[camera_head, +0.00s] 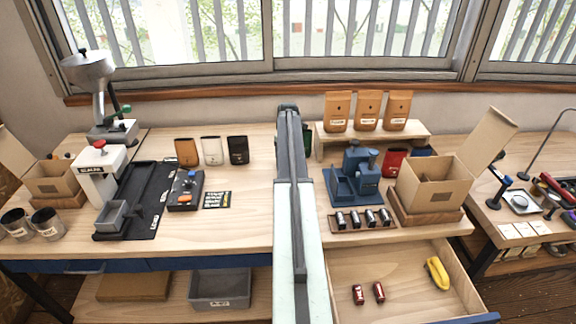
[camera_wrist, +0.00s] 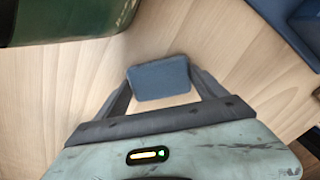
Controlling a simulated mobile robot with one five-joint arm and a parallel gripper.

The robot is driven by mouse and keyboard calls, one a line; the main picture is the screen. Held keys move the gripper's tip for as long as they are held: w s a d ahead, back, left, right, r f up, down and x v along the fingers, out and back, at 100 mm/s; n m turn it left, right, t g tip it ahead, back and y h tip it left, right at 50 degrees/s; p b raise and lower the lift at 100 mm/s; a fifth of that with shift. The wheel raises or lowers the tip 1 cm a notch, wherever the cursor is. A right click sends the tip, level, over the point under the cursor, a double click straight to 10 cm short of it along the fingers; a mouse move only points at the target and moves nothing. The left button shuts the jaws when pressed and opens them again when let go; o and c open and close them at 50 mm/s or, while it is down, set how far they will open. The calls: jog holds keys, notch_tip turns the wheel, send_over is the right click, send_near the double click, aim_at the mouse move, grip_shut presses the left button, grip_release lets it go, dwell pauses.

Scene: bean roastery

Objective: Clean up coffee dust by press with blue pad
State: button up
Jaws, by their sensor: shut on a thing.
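My gripper (camera_wrist: 159,76) is shut on the blue pad (camera_wrist: 159,82), which sits between its two fingers above the wooden bench in the wrist view. In the head view my own arm hides the gripper and pad. A blue machine that looks like the press (camera_head: 362,172) stands on the bench just right of my arm. A blue edge, apparently its base (camera_wrist: 303,22), shows at the wrist view's upper right, apart from the pad. I cannot make out any coffee dust in either view.
A dark green container (camera_wrist: 60,20) is close at the wrist view's upper left. Several small canisters stand on a tray (camera_head: 335,228) before the press. An open drawer (camera_head: 410,290) juts out at the front right. An open carton (camera_head: 428,185) stands right of the press.

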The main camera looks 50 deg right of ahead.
jog(key=shift+r+p, duration=2.9)
notch_tip(320, 180, up, 3)
jog(key=p, duration=0.3)
jog(key=shift+r, duration=0.15)
